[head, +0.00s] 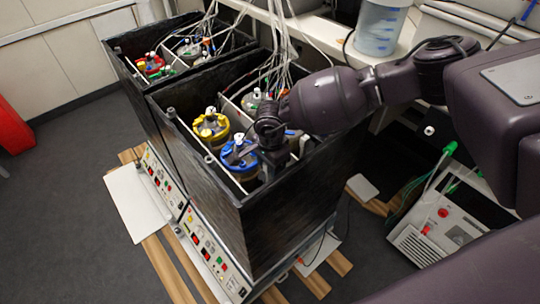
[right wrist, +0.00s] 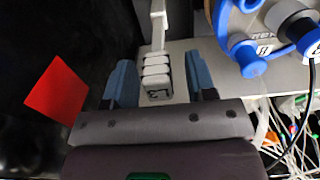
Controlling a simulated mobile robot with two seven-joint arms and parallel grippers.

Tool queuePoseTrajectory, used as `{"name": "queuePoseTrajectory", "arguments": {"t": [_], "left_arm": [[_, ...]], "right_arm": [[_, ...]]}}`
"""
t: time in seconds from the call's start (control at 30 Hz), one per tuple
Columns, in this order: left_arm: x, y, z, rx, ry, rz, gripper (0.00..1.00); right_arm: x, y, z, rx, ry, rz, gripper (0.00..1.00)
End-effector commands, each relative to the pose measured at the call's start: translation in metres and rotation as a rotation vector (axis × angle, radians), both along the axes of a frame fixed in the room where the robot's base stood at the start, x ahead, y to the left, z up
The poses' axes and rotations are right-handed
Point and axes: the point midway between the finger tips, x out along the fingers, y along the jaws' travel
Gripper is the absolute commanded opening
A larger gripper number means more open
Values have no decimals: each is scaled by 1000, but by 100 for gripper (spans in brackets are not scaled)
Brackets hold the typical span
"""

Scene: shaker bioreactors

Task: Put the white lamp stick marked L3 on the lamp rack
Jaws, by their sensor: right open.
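A white, ribbed lamp stick (right wrist: 157,78) stands between the fingers of my right gripper (right wrist: 161,72) in the right wrist view, with gaps on both sides. A dark mark on its near end is consistent with L3 but hard to read. The right gripper is open, its blue-grey fingers on either side of the stick. In the head view the right gripper (head: 278,160) is down inside the near black box (head: 280,220), just right of a blue-lidded vessel (head: 239,153). The stick is hidden there. I cannot pick out the lamp rack. My left gripper is not in view.
The blue-lidded vessel's ports (right wrist: 247,55) are close on the right in the wrist view. A red square (right wrist: 55,90) is at left. A yellow-lidded vessel (head: 211,126) shares the box; cables hang above it. A second black box (head: 125,58) stands behind.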

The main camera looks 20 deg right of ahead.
Motion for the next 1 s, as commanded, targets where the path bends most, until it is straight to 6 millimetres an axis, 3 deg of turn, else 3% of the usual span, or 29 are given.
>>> {"name": "queuePoseTrajectory", "arguments": {"t": [0.43,0.77,1.0], "left_arm": [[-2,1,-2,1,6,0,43],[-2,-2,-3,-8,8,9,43],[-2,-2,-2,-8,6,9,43]], "right_arm": [[0,0,-7,0,-1,0,50],[0,0,-7,0,-1,0,0],[0,0,-5,1,-2,0,0]]}}
